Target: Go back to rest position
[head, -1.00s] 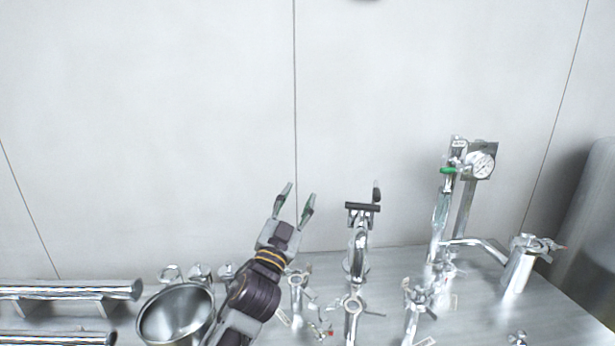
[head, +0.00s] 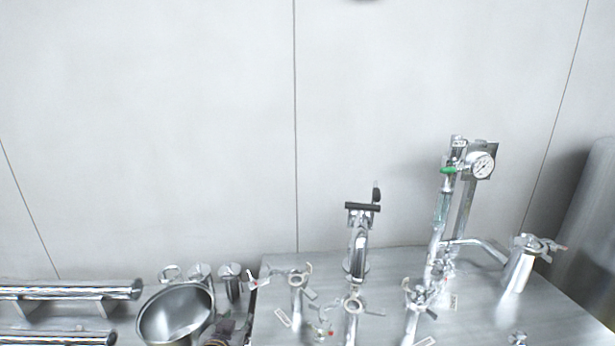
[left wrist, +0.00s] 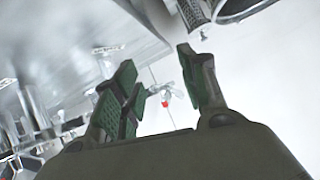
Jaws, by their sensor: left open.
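My left gripper (left wrist: 157,62) is open in the left wrist view, with its two green-padded fingers apart and nothing between them. In the head view only a small part of the left gripper (head: 240,315) shows, low in the picture between the metal bowl (head: 176,312) and the steel machine top (head: 385,262). The rest of that arm is below the frame edge. My right gripper is not in view.
Clamped pipe fittings (head: 297,285) and a tall valve stand with a round gauge (head: 482,165) rise from the machine top. Steel pipes (head: 70,290) lie at the left. A large cylinder (head: 595,230) stands at the right. The space before the wall is clear.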

